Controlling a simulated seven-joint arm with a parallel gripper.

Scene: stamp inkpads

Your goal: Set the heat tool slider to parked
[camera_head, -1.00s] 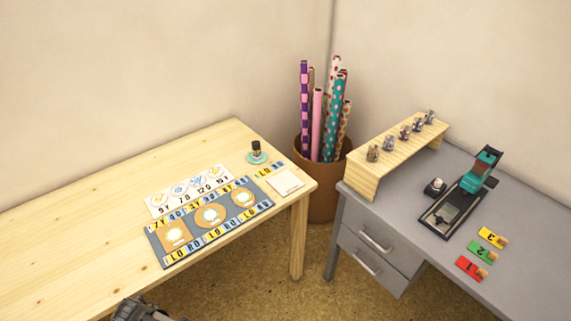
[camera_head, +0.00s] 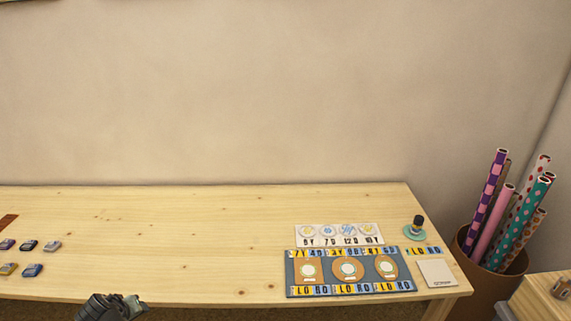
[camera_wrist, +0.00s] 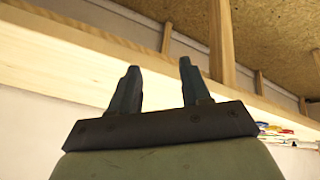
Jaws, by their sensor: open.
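I see no heat tool or slider that I can identify in either current view. My gripper (camera_head: 112,308) shows only partly at the bottom edge of the head view, in front of the wooden table's front edge. In the wrist view my gripper (camera_wrist: 158,70) has its two dark fingers spread apart with nothing between them. The fingers touch nothing that I can see.
The wooden table (camera_head: 180,240) has a wide clear middle. A blue-grey mat (camera_head: 328,271), a white card (camera_head: 436,273) and a teal-based stamp (camera_head: 414,228) lie at its right. Several small inkpads (camera_head: 32,270) lie at its left. A brown bin (camera_head: 512,270) holds patterned rolls.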

